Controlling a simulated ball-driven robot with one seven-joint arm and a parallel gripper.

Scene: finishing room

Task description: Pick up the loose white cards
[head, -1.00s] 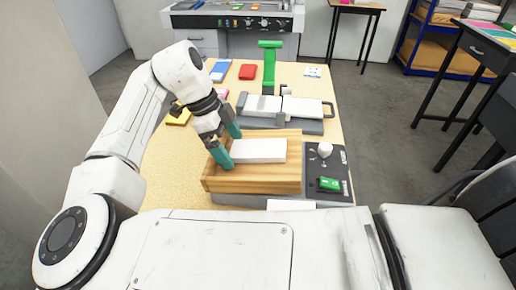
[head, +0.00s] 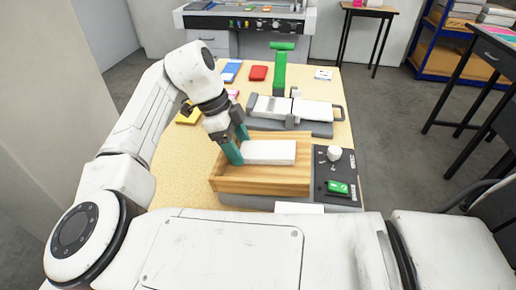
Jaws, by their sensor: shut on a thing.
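A block-like stack of white cards (head: 270,153) lies in a light wooden tray (head: 262,183) in the middle of the table. My gripper (head: 239,147) reaches down from the left with its teal fingers shut on the stack's left end. The fingers hide that end. The stack looks level and low in the tray; I cannot tell whether it touches the tray's floor. Another flat white piece (head: 299,208) shows at the table's near edge, partly hidden by my body.
A dark panel with a white knob (head: 334,153) and a green button (head: 338,187) is right of the tray. Behind stands a grey device with an upright green handle (head: 280,72).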

